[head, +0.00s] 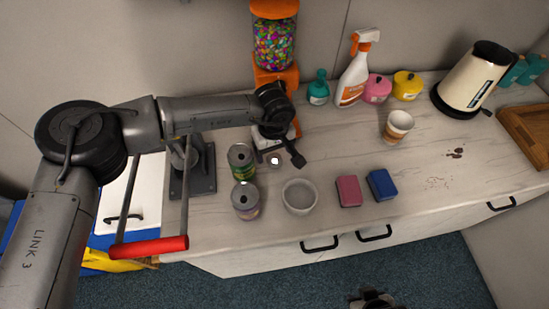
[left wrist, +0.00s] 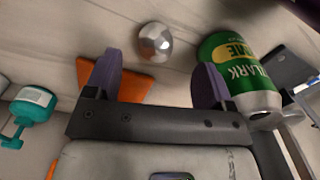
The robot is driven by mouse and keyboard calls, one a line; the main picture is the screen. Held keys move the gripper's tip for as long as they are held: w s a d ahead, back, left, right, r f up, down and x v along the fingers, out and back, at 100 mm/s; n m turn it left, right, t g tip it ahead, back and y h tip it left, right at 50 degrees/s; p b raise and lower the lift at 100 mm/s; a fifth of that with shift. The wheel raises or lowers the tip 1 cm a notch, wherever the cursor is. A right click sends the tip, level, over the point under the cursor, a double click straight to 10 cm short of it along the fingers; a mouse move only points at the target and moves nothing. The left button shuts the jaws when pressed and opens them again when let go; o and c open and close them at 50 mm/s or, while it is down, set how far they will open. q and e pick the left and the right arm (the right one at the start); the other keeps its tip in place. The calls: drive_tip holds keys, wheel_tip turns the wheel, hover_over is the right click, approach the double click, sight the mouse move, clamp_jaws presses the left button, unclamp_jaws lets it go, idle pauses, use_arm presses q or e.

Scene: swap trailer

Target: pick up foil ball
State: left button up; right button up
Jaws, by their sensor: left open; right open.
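The foil ball (head: 275,160) is a small shiny silver ball on the counter, right of the green can. In the left wrist view the foil ball (left wrist: 154,41) lies just beyond the gap between my left fingertips, with no finger touching it. My left gripper (head: 279,151) is open and empty, low over the counter by the ball; its two purple-grey fingers (left wrist: 160,68) show in the wrist view. My right gripper (head: 372,299) is partly in view at the bottom edge, over the floor, far from the ball.
A green can (head: 241,162) stands close to the ball; in the wrist view the can (left wrist: 240,65) is beside the right finger. A second can (head: 245,201) and a grey bowl (head: 300,197) are in front. The orange candy dispenser (head: 274,45) is behind. Sponges (head: 348,191) lie right.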

sight(275, 157)
use_arm(q)
drive_tip(key=f+p, duration=0.1)
drive_tip(key=f, duration=0.1)
drive_tip(key=f+p, duration=0.1)
drive_tip(key=f, duration=0.1)
drive_tip(key=shift+w+d+f+p, duration=0.1)
drive_tip(key=shift+w+d+p, duration=0.1)
drive_tip(key=shift+p, duration=0.2)
drive_tip(key=shift+a+f, duration=0.1)
drive_tip(key=shift+f, duration=0.45)
drive_tip(key=c, duration=1)
